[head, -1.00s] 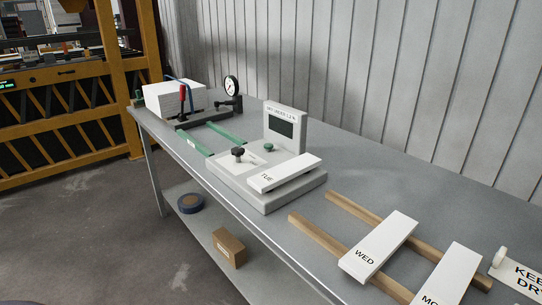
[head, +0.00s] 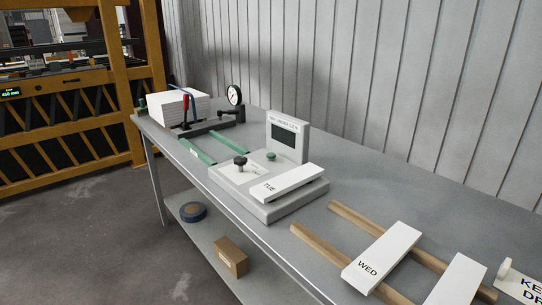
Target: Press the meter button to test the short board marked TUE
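The short white board marked TUE (head: 288,182) lies on the light grey meter (head: 275,212) on the bench. The meter has an upright panel with a dark screen (head: 284,143) that shows no readable value. A green button (head: 271,156) sits at the foot of the panel, and a black knob (head: 240,162) stands on the meter's left part. Nothing touches the button. Neither of my grippers is in the head view.
Boards marked WED (head: 383,256) and another beside it (head: 458,281) lie across wooden rails (head: 326,252) at the right. Green rails (head: 197,151), a clamp with a gauge (head: 235,95) and a white stack (head: 182,106) are at the left. A shelf below holds a brown box (head: 230,257).

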